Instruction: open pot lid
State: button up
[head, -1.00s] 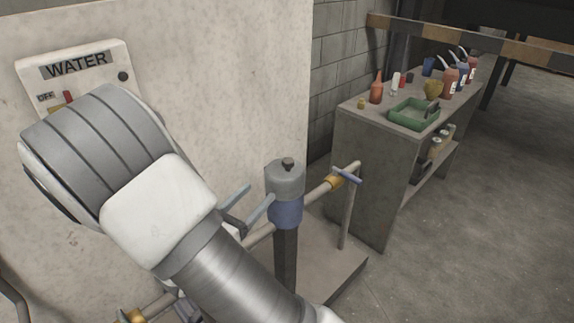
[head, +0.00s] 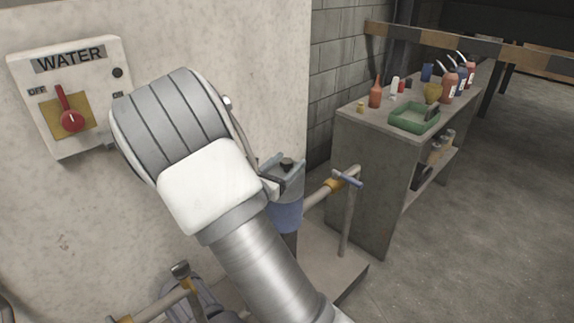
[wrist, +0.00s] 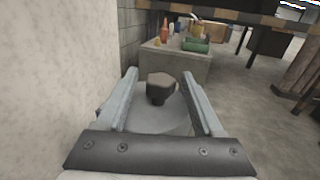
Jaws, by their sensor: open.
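The pot is a blue cylinder (head: 287,214) with a grey lid (head: 293,180) on top, standing on a dark post in the head view. A dark knob (head: 286,163) sits at the lid's centre. In the wrist view the knob (wrist: 160,88) stands between the two fingers, over the round grey lid (wrist: 158,122). My gripper (wrist: 159,80) is open, with a finger on each side of the knob and gaps visible on both sides. In the head view my arm partly hides the pot's left side and most of the gripper.
A water switch panel (head: 72,95) is on the wall at left. Pipes with a blue-handled valve (head: 347,178) run beside the pot. A grey workbench (head: 372,175) with bottles and a green tray (head: 414,117) stands at right. The floor at right is clear.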

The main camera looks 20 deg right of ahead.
jog(key=shift+c, duration=0.3)
grip_shut()
dwell(1.1)
